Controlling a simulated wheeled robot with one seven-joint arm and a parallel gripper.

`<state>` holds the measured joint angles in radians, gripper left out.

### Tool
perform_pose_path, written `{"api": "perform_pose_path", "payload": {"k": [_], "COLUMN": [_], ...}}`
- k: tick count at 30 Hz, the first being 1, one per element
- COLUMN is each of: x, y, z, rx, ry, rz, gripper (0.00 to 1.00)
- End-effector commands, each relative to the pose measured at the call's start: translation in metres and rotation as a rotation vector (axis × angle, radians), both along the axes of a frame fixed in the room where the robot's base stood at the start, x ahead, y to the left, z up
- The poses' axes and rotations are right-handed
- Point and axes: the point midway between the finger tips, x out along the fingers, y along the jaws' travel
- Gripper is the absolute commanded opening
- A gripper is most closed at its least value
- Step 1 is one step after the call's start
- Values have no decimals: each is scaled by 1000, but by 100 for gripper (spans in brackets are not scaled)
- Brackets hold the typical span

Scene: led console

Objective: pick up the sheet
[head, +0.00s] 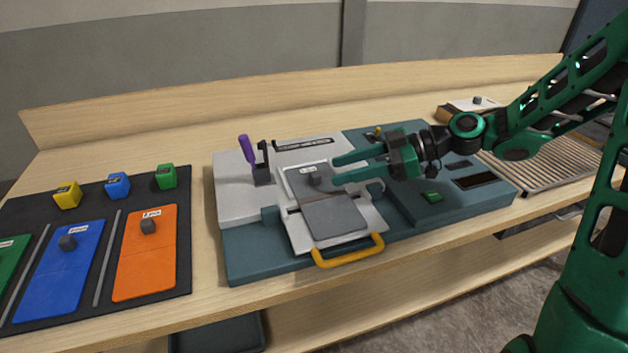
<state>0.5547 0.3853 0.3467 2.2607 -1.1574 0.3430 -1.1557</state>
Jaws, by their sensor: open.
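A grey sheet (334,216) with a small dark knob (314,175) at its far end lies in the pale framed tray of the console (245,245). My gripper (336,171) reaches in from the right, just above the tray. Its two green fingers are open and point left towards the knob. The fingertips are close to the knob, with nothing visible between them; contact cannot be told. An orange sheet (146,262), a blue sheet (62,275) and a partly cut-off green sheet (10,252) lie on a black mat at the left; knobs show on the orange and blue ones.
A yellow handle (348,250) sticks out at the tray's front. A purple-handled lever (246,149) stands on the console behind the tray. Yellow, blue and green blocks (166,176) line the mat's back edge. A slatted rack (545,165) is at the right. Bare wood separates mat and console.

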Motion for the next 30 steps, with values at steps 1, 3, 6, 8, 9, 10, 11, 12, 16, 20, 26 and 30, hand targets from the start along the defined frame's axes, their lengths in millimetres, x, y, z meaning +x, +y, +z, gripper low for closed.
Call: {"api": "perform_pose_path", "payload": {"k": [1, 3, 6, 8, 9, 10, 11, 12, 16, 20, 26, 30], "x": [0, 0, -1, -1, -1, -1, 0, 1, 2, 2, 2, 2], "y": [3, 7, 20, 29, 34, 38, 42, 46, 53, 54, 53, 53], "z": [-1, -2, -4, -6, -7, -9, -11, -13, -15, -16, -16, -15], "rx": [0, -1, 0, -1, 0, 0, 0, 0, 0, -1, -1, 0], "ry": [0, 0, 0, 1, 0, 1, 1, 2, 0, 0, 0, -1], "rz": [1, 2, 5, 6, 4, 5, 5, 4, 3, 1, 1, 1], "gripper": [43, 43, 43, 43, 43, 43, 43, 43, 43, 43, 20, 0]}}
